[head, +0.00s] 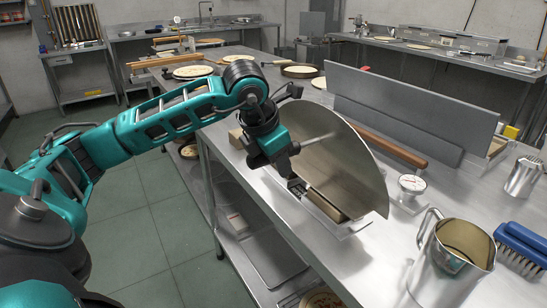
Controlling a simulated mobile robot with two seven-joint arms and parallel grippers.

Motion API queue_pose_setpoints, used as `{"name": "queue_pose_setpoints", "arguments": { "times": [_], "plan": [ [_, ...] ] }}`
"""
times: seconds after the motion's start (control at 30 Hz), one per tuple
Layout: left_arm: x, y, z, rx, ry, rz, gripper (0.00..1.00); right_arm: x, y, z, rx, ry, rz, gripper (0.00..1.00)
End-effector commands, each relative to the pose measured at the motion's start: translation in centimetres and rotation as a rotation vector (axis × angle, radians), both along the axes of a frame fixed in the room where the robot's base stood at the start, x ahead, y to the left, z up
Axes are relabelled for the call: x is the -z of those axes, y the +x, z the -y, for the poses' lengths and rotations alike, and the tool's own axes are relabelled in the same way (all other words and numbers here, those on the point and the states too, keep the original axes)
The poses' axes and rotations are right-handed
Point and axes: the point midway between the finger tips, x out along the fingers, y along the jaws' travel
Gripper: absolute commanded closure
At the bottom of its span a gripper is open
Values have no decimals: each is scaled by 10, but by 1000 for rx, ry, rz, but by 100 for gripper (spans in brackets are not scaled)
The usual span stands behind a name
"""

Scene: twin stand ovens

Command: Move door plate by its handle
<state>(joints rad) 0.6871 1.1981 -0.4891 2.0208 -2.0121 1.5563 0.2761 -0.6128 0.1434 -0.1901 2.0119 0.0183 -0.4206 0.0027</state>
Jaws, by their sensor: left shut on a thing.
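The door plate (345,168) is a large, half-round, shiny metal sheet. It stands tilted over the near left edge of the steel table (270,190). My left gripper (295,172) is at the plate's left face and is shut on its handle. The handle is mostly hidden by the gripper; a short rod (318,138) shows between gripper and plate. A wooden block (327,205) lies just under the plate's lower edge; I cannot tell whether they touch. My right gripper is not in view.
Right of the plate are a small dial gauge (411,185), a metal jug (452,258), a blue brush (522,246) and a shaker (523,177). Floor is open at left.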

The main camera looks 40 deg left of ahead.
Motion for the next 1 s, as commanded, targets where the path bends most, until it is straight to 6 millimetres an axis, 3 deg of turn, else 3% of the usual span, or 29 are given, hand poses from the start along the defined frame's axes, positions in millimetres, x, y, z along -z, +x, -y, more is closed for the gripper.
{"name": "queue_pose_setpoints", "arguments": {
  "times": [1.0],
  "plan": [
    [3,1,0,0,-1,9,100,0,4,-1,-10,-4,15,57]
  ]
}}
